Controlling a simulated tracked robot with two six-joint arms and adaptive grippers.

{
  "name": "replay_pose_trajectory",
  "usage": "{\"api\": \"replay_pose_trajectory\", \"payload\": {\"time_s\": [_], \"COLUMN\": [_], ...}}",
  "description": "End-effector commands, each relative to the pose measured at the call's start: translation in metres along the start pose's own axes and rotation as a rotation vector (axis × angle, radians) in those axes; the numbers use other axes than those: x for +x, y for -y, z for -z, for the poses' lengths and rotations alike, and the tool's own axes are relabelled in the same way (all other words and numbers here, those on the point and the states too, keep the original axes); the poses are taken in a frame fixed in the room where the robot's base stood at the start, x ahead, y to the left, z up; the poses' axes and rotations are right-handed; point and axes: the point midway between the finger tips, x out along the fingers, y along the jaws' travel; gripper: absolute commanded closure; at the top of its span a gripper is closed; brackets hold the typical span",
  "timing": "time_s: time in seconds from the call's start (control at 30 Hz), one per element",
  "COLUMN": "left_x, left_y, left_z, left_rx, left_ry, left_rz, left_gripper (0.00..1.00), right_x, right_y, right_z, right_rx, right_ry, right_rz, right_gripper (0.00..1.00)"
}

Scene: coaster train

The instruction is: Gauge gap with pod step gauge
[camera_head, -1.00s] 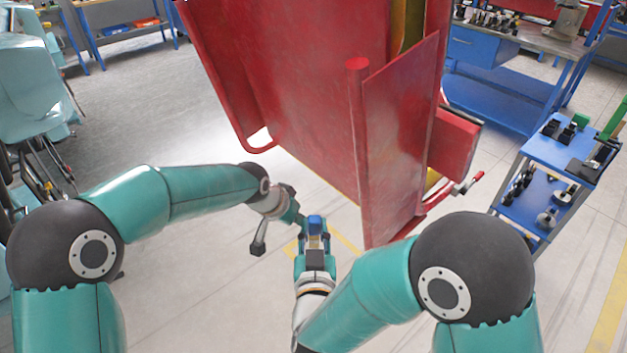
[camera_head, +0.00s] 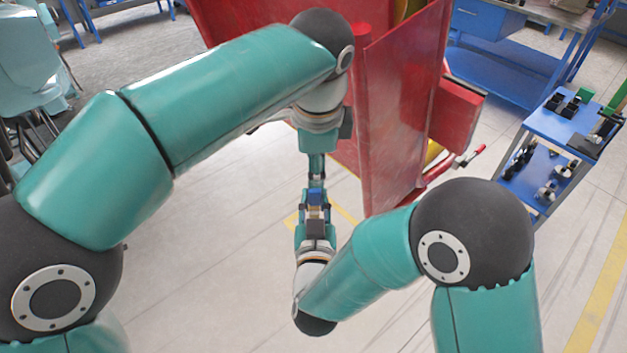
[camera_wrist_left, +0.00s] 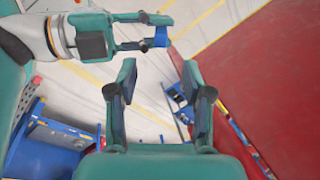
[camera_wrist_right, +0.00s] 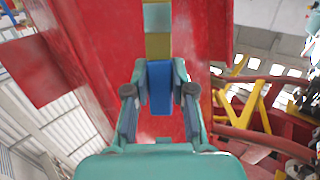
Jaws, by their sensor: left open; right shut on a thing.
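My right gripper (camera_head: 315,207) is shut on a blue piece, which I take for the pod step gauge (camera_head: 315,197). In the right wrist view the blue piece (camera_wrist_right: 160,88) is between the fingertips, with yellow and teal pieces in line above it; I cannot tell whether they are one part. My left gripper (camera_wrist_left: 160,80) is open and empty, pointing down from above. In the head view it is just above the right gripper. In the left wrist view the blue piece (camera_wrist_left: 160,37) is beyond its fingers, apart from them. The red pod (camera_head: 400,130) stands ahead; its gap is not clear.
A blue tool cart (camera_head: 560,135) with dark fixtures stands at the right. A blue workbench (camera_head: 500,60) stands behind it. Teal seats (camera_head: 30,80) are at the left. The red pod's lower edge is close to both grippers. Floor beside the arms is clear.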

Motion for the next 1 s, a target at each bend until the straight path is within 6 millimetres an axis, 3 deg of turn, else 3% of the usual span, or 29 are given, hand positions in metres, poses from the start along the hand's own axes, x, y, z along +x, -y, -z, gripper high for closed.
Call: {"api": "replay_pose_trajectory", "payload": {"time_s": [0.3,0.5,0.9,1.0], "left_x": [0.059,0.083,0.091,0.091], "left_y": [-0.001,0.0,0.0,0.0], "left_z": [-0.001,0.0,0.0,0.0], "left_rx": [-0.002,-0.003,-0.003,-0.003], "left_ry": [0.001,-0.001,-0.003,-0.003], "left_rz": [-0.003,-0.001,0.001,0.001], "left_gripper": [0.5,0.5,0.5,0.63], "right_x": [0.0,0.0,0.0,0.0], "right_y": [0.0,0.0,0.0,0.0], "right_z": [0.001,0.001,0.001,0.001], "right_rx": [0.0,0.0,0.0,0.0], "right_ry": [-0.001,-0.001,-0.001,-0.001], "right_rz": [0.0,0.0,0.0,0.0], "right_gripper": [1.0,1.0,1.0,1.0]}}
